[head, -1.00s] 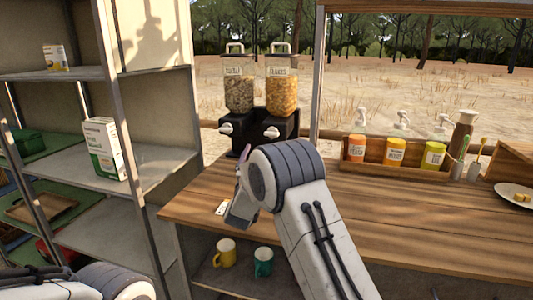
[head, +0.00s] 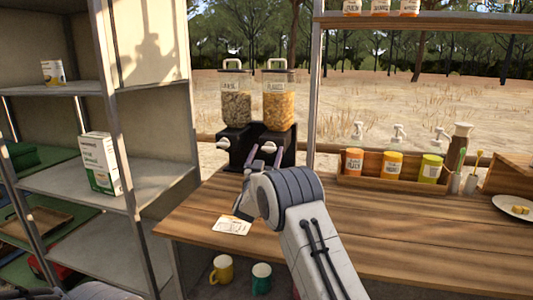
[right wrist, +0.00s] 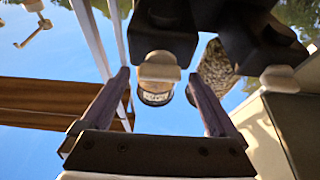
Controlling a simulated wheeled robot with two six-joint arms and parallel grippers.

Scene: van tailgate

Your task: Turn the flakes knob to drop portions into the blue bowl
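Two dispensers stand on a black base at the back of the counter. The right one, the flakes dispenser (head: 278,104), holds golden flakes. Its pale knob (head: 268,146) is on the front and also shows in the right wrist view (right wrist: 158,73). My right gripper (head: 266,152) is open in front of this knob. In the right wrist view its two fingers (right wrist: 156,97) are spread, with the knob in line between them and seemingly beyond the tips. I cannot tell any contact. My left gripper is out of view. I see no blue bowl.
The left dispenser (head: 235,104) with darker cereal and its own knob (head: 223,144) is close beside. A paper card (head: 232,226) lies on the wooden counter (head: 400,225). A caddy with jars (head: 393,165) stands right. Mugs (head: 221,269) sit below. A shelf (head: 150,177) stands left.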

